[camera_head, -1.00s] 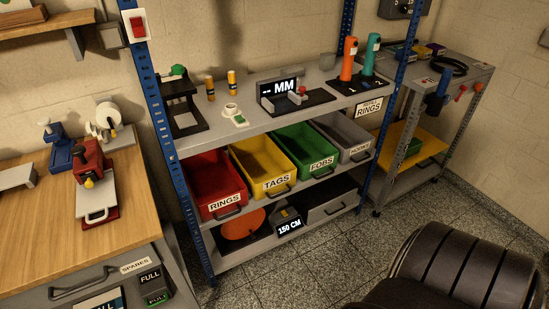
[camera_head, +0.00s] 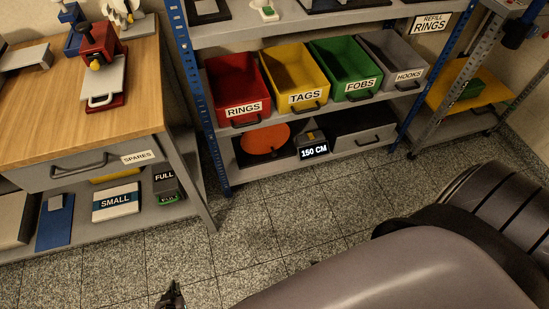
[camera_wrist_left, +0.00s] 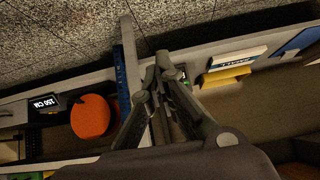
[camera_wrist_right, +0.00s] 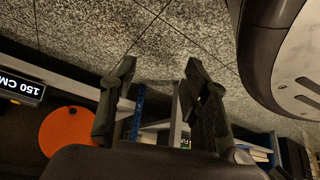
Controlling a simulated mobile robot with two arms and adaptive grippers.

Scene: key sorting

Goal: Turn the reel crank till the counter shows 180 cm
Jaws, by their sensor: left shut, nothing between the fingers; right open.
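The orange reel disc (camera_head: 265,140) sits on the low shelf under the bins. Beside it is the counter (camera_head: 314,151), which reads 150 CM. In the left wrist view the disc (camera_wrist_left: 92,116) and counter (camera_wrist_left: 44,103) lie left of my left gripper (camera_wrist_left: 155,74), which is shut and empty. Its dark tip (camera_head: 173,296) shows at the bottom of the head view, well short of the shelf. My right gripper (camera_wrist_right: 160,68) is open and empty; the disc (camera_wrist_right: 68,132) and counter (camera_wrist_right: 22,87) are left of it in the right wrist view.
Red (camera_head: 236,90), yellow, green and grey bins stand on the shelf above the reel. A blue post (camera_head: 213,150) rises left of the reel. The wooden workbench (camera_head: 130,130) is at left. Speckled floor lies in front.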

